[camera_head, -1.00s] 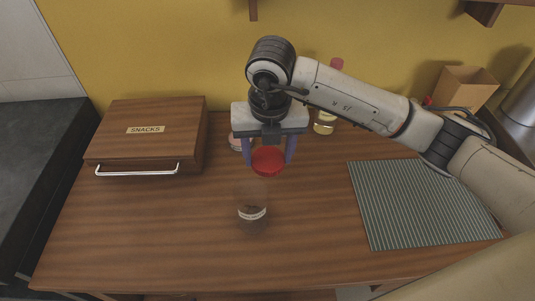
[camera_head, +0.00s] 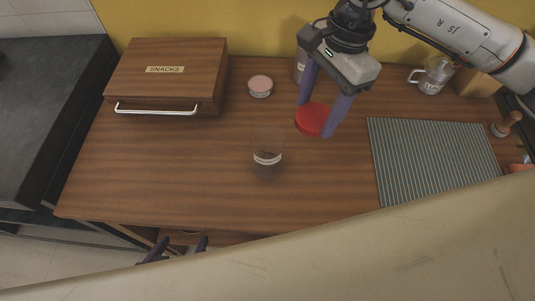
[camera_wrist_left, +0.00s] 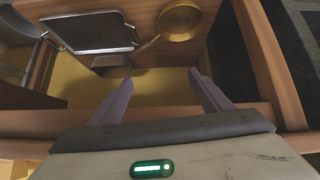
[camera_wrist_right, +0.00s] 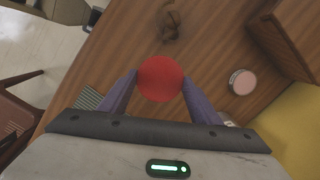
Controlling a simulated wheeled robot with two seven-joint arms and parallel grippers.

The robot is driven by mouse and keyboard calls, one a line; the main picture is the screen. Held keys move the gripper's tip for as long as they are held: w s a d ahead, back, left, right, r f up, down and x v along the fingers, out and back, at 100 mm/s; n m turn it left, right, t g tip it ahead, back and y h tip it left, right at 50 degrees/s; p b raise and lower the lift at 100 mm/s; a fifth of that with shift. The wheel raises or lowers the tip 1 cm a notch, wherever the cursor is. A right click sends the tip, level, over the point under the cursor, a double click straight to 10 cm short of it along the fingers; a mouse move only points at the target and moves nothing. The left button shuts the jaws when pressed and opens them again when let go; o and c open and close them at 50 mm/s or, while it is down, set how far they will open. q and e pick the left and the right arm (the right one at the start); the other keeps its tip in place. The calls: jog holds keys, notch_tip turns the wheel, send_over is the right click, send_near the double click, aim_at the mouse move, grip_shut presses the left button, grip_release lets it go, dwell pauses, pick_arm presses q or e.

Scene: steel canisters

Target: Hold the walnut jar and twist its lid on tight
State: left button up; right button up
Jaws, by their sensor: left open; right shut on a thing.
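The clear jar (camera_head: 267,158), with dark contents at the bottom and a pale label too small to read, stands upright and open on the wooden table. It also shows in the right wrist view (camera_wrist_right: 172,27). My right gripper (camera_head: 318,118) is shut on the red lid (camera_head: 311,119), holding it above the table, right of and behind the jar, apart from it. The lid is between the fingers in the right wrist view (camera_wrist_right: 160,79). My left gripper (camera_head: 183,242) is open and empty at the table's front edge, low down, away from the jar; its fingers also show in the left wrist view (camera_wrist_left: 160,82).
A wooden snacks box (camera_head: 170,75) stands at the back left. A pink-lidded tin (camera_head: 260,86) is behind the jar. A striped mat (camera_head: 430,160) lies right. A glass mug (camera_head: 432,76) is at the back right. The left wrist view shows a pan (camera_wrist_left: 181,20) and a tray (camera_wrist_left: 88,32).

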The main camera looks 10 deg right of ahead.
jog(key=s+n, duration=0.1)
jog(key=n, duration=0.4)
jog(key=s+d+r+n+g+h, duration=0.1)
jog(key=s+n, duration=0.1)
jog(key=n, duration=0.3)
jog(key=s+d+r+n, duration=0.1)
jog(key=n, duration=0.3)
jog(key=shift+s+d+n+h, duration=0.25)
jog(key=shift+s+n+h, duration=0.1)
jog(key=shift+n+h, duration=0.05)
